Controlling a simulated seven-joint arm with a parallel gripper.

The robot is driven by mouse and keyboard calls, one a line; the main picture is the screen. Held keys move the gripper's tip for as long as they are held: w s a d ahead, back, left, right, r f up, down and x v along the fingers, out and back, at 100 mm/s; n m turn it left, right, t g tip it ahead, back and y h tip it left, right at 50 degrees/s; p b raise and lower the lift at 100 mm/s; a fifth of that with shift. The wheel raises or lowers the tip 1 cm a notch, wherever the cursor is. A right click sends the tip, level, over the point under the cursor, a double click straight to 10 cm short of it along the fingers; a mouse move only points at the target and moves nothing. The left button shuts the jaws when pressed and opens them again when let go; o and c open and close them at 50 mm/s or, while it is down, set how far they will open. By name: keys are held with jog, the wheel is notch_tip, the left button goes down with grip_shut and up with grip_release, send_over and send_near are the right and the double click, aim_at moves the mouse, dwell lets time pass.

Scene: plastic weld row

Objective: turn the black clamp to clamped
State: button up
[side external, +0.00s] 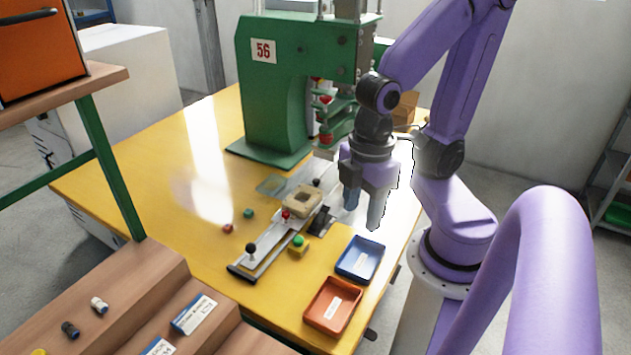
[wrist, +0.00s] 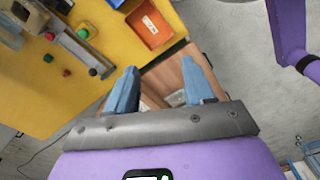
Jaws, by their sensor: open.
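A metal slide (side external: 262,247) lies on the yellow table and carries a tan block-like part (side external: 303,200). A black ball knob (side external: 251,247) stands upright near the slide's front end. It also shows in the wrist view (wrist: 92,72). A red knob (side external: 285,214) is beside the tan part, and a second, smaller black knob (side external: 316,182) is behind it. I cannot tell which black-knobbed piece is the clamp, nor its exact lever position. My gripper (side external: 362,213) is open and empty, pointing down, right of the slide and apart from it. Its two blue fingers show in the wrist view (wrist: 160,88).
A green press (side external: 265,110) stands behind the slide. A green button on a yellow box (side external: 298,244), a blue tray (side external: 360,258) and an orange tray (side external: 333,306) are right of the slide. Two small coloured pieces lie left of it. The table's left side is clear.

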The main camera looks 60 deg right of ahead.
jog(key=w+a+m+t+h, duration=0.15)
jog(key=w+m, duration=0.95)
jog(key=w, duration=1.4)
jog(key=w+d+f+m+h, duration=0.1)
jog(key=w+d+f+m, duration=0.2)
jog(key=w+d+m, duration=0.5)
jog(key=m+h, duration=0.2)
jog(key=m, duration=0.7)
send_near(316, 180)
jog(key=shift+g+h, duration=0.25)
jog(key=shift+g, duration=0.2)
jog(key=x, duration=0.7)
jog(key=shift+w+f, duration=0.35)
jog(key=shift+f, duration=0.05)
grip_shut()
